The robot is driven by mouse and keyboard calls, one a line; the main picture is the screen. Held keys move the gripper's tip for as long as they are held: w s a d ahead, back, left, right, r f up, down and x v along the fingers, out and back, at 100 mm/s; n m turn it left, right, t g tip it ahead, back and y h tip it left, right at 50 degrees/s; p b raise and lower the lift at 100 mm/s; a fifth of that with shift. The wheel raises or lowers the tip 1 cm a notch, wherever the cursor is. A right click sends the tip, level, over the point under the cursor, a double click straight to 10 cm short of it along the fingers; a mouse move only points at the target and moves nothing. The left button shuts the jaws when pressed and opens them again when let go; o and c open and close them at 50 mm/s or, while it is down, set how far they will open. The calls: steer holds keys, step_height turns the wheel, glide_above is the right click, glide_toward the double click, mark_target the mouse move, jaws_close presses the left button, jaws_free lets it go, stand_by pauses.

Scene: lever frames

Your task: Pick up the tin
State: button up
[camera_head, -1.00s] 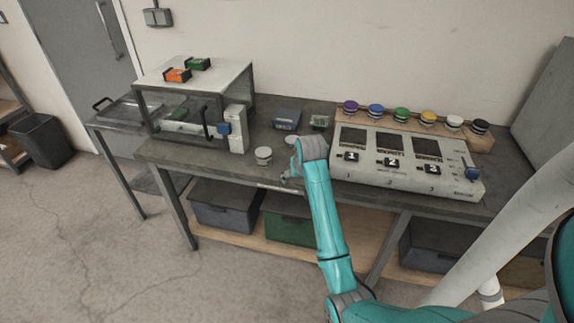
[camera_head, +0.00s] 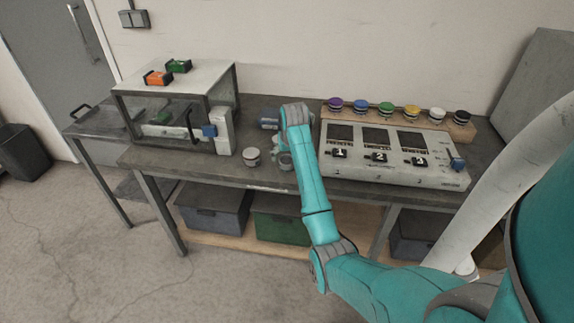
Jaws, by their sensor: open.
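A small pale round tin (camera_head: 252,157) stands upright near the front edge of the workbench (camera_head: 215,168), right of the glass-fronted case. My gripper (camera_head: 284,162) is just to the right of the tin, low over the bench and apart from it. It is small and partly hidden by my teal arm, but it is open and holds nothing that I can see.
A grey panel (camera_head: 395,173) with numbered switches stands right of my arm. Several coloured knobs sit on a wooden strip (camera_head: 468,132) behind it. The glass-fronted case (camera_head: 172,102) stands left of the tin.

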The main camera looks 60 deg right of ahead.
mark_target(287, 161)
steer(key=x, duration=0.4)
steer(key=shift+d+f, duration=0.25)
steer(key=shift+f, duration=0.1)
steer(key=c, duration=1.3)
